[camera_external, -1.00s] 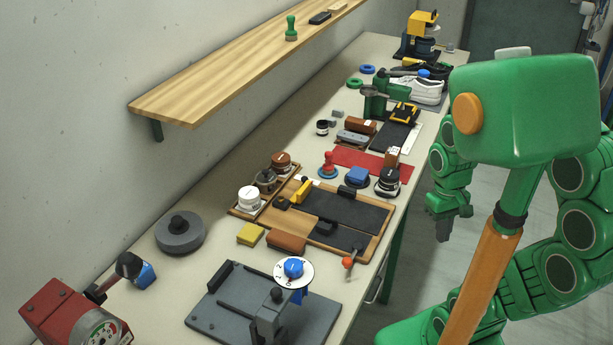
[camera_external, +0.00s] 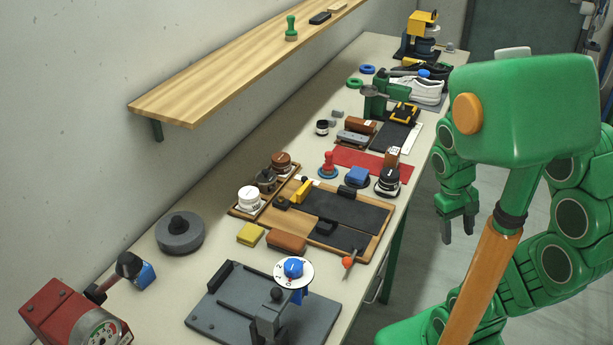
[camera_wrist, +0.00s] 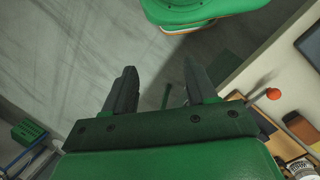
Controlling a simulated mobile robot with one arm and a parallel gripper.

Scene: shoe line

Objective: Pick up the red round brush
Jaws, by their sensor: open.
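The red round brush (camera_external: 327,167) stands upright on the bench in the external view. It has a red knob handle and a round blue base. It is behind the brown wooden board, at the left end of a red mat (camera_external: 358,161). My gripper (camera_external: 458,232) hangs beside the bench, to the right of its edge and well apart from the brush, fingers pointing down. In the wrist view my gripper (camera_wrist: 159,68) shows two dark fingers spread apart with nothing between them but floor. The brush is not in the wrist view.
A wooden shelf (camera_external: 215,90) overhangs the back; a green-handled brush (camera_external: 291,30) stands there.

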